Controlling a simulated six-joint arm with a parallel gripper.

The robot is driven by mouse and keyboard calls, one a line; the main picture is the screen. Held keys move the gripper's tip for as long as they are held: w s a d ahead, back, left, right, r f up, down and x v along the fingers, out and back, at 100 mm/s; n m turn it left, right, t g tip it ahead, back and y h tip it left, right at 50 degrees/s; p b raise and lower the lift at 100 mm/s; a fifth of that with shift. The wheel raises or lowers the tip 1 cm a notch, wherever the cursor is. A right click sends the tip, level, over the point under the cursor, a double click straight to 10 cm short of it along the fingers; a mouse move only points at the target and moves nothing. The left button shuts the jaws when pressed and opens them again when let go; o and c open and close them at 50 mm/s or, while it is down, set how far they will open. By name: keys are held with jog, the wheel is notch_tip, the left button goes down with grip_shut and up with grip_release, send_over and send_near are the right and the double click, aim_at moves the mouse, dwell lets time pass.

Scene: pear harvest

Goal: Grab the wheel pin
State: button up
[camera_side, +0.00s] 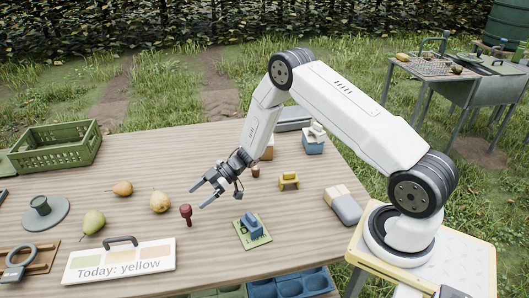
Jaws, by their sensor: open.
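A small dark-red pin with a wide head (186,212) stands upright on the wooden table; it looks like the wheel pin. My gripper (199,197) is open and empty, its two fingers pointing down and to the left. The fingertips are just right of the pin's head in the side view and appear apart from it. The exact gap in depth cannot be told from this one view.
Pears (159,202) lie to the left of the pin. A white sign (119,261) reading "Today: yellow" stands in front. A green crate (56,150) is at far left.

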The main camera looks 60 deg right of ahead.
aim_at(185, 206)
jog(key=shift+x, duration=1.3)
jog(key=shift+x, duration=2.6)
jog(key=shift+d+f, duration=0.1)
jog(key=shift+f, duration=0.05)
grip_shut()
